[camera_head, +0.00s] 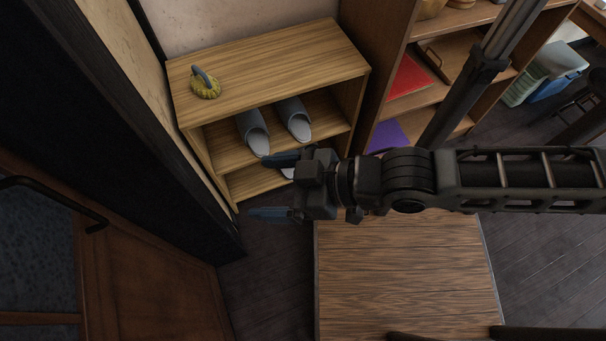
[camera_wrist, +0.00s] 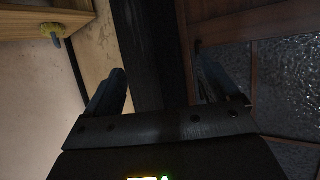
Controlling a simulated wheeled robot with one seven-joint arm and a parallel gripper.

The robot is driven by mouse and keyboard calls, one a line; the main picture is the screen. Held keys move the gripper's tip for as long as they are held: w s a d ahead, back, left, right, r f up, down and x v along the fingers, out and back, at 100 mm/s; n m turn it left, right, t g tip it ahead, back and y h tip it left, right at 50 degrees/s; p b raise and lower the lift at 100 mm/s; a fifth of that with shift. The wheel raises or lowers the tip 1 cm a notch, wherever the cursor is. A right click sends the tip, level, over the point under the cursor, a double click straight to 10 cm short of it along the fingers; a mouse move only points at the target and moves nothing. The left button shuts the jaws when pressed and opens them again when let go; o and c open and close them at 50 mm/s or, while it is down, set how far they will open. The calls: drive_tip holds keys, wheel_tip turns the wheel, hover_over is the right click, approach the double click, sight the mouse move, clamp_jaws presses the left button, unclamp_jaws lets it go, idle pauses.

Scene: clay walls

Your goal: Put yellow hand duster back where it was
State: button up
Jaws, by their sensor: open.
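The yellow hand duster (camera_head: 205,86), with a grey-blue handle, rests on the top board of a low wooden shoe shelf (camera_head: 290,58), near its left end. It also shows in the wrist view at the top left (camera_wrist: 50,30). My gripper (camera_head: 268,187) is open and empty, its two blue-grey fingers apart, in front of the shelf and away from the duster. In the wrist view the gripper's fingers (camera_wrist: 158,90) are spread with nothing between them. My gripper partly hides the lower part of the shelf.
Grey slippers (camera_head: 273,126) sit inside the shelf. A taller bookcase (camera_head: 390,120) stands to its right, with red and purple items. A wooden door (camera_head: 150,270) with a dark handle is at the left. A wooden platform (camera_head: 405,270) lies below my arm.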

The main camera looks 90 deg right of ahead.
drive_tip(key=s+a+r+n+t+y, duration=0.1)
drive_tip(key=s+a+r+t, duration=0.1)
drive_tip(key=s+r, duration=0.3)
wheel_tip(320, 180, up, 3)
drive_tip(key=shift+a+r+n+y, duration=0.1)
drive_tip(key=shift+a+n+y, duration=0.3)
drive_tip(key=shift+a, duration=0.1)
idle(0.5)
